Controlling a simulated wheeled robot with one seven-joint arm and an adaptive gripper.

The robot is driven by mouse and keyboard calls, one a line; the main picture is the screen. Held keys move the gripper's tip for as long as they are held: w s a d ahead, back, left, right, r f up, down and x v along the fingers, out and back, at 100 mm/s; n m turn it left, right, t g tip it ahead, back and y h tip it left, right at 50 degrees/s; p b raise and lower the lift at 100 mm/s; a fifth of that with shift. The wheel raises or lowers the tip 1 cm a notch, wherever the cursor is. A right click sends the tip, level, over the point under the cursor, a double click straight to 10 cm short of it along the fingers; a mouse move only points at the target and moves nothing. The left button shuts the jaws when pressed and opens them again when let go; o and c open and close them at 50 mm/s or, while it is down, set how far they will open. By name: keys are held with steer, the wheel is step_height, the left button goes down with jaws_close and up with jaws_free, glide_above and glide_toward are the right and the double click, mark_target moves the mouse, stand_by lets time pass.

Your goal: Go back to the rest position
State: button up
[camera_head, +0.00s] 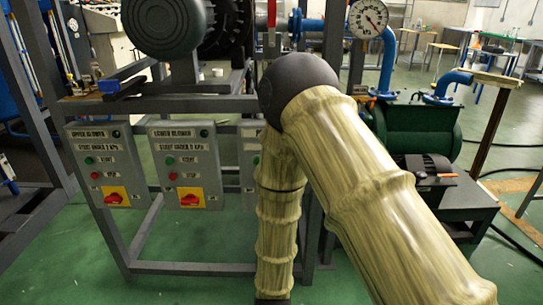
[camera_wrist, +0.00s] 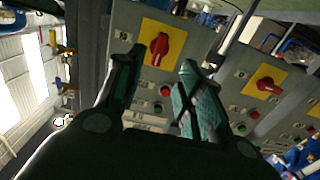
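My gripper (camera_wrist: 162,58) shows in the wrist view with its two dark green fingers apart and nothing between them. Past the fingertips is a grey control box with a red rotary knob (camera_wrist: 159,46) on a yellow plate. I cannot tell whether the fingers touch the box, but they appear clear of the knob. A second box with a red knob (camera_wrist: 268,85) is to the right. The wrist picture is turned relative to the head view. In the head view my arm bends at a dark elbow and hangs down; my gripper is out of that picture.
A left control box (camera_head: 105,150) and a middle control box (camera_head: 187,150) hang on a grey metal frame (camera_head: 190,268); my arm partly hides a third. A dark motor (camera_head: 168,25) is above. A green pump (camera_head: 420,128) and pressure gauge (camera_head: 368,18) are right. Green floor lies below.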

steer(key=s+d+f+g, duration=0.4)
steer(key=s+d+f, duration=0.2)
steer(key=f, duration=0.3)
steer(key=s+d+f+g, duration=0.4)
steer(key=s+d+f, duration=0.15)
steer(key=f, duration=0.35)
steer(key=s+d+f+g, duration=0.3)
steer(key=s+d+f, duration=0.1)
steer(key=s, duration=0.6)
steer(key=s+d+f+g, duration=0.3)
steer(key=s+g, duration=0.1)
steer(key=s, duration=0.5)
steer(key=s+d+f+g, duration=0.3)
steer(key=s+d+f, duration=0.1)
steer(key=s, duration=0.6)
step_height(320, 180, up, 24)
steer(key=p, duration=2.3)
steer(key=shift+w+m, duration=0.3)
steer(key=shift+w, duration=0.1)
